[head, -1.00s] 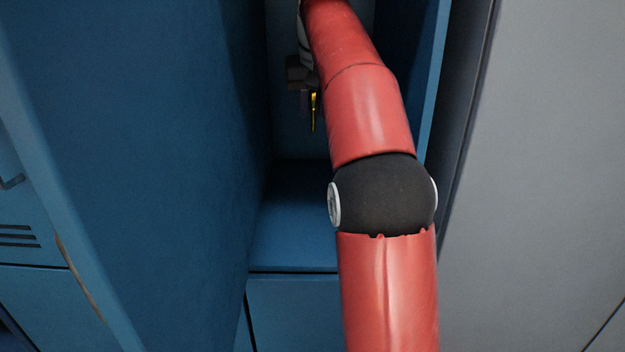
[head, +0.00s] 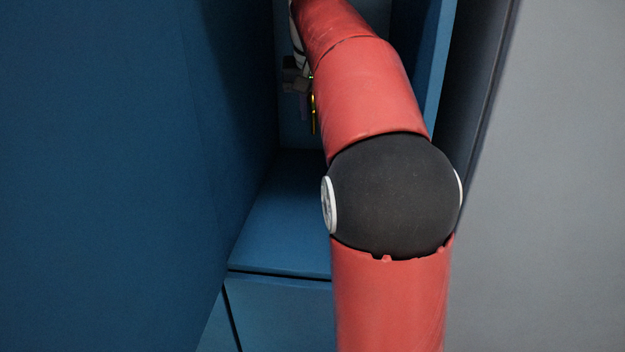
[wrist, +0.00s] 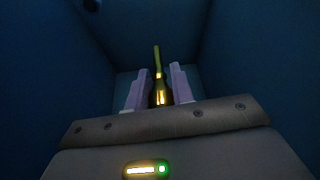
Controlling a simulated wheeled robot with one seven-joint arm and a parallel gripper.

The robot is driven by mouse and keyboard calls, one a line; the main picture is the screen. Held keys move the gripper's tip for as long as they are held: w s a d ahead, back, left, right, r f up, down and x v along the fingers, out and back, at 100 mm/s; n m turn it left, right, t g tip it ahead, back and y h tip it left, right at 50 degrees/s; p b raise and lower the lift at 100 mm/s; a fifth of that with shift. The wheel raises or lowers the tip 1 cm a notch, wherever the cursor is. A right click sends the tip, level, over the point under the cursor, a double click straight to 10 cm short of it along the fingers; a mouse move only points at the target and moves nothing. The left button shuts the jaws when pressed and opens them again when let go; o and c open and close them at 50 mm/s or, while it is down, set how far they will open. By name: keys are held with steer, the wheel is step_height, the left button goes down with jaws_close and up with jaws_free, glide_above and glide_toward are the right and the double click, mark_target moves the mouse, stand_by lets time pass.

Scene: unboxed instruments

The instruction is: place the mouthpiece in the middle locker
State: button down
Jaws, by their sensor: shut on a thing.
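The mouthpiece (wrist: 157,85) is a slim gold piece between the two pale fingers of my gripper (wrist: 158,88) in the wrist view. My gripper is shut on it. In the head view the mouthpiece (head: 313,113) hangs downward beside my gripper (head: 305,106), partly hidden by my red arm. Both are inside the open blue locker (head: 285,215), above its floor and apart from it. Blue locker walls surround the gripper in the wrist view.
A large blue panel (head: 110,180), likely the open locker door, fills the left of the head view. A grey surface (head: 560,180) stands on the right. The visible locker floor is bare. My arm hides its right part.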

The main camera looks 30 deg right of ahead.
step_height(320, 180, down, 14)
steer(key=b, duration=0.3)
steer(key=shift+r, duration=0.15)
steer(key=c, duration=1.2)
jaws_free()
steer(key=shift+r, duration=0.2)
steer(key=p+v, duration=0.2)
steer(key=v, duration=0.9)
steer(key=shift+a+r, duration=0.15)
steer(key=shift+r, duration=0.1)
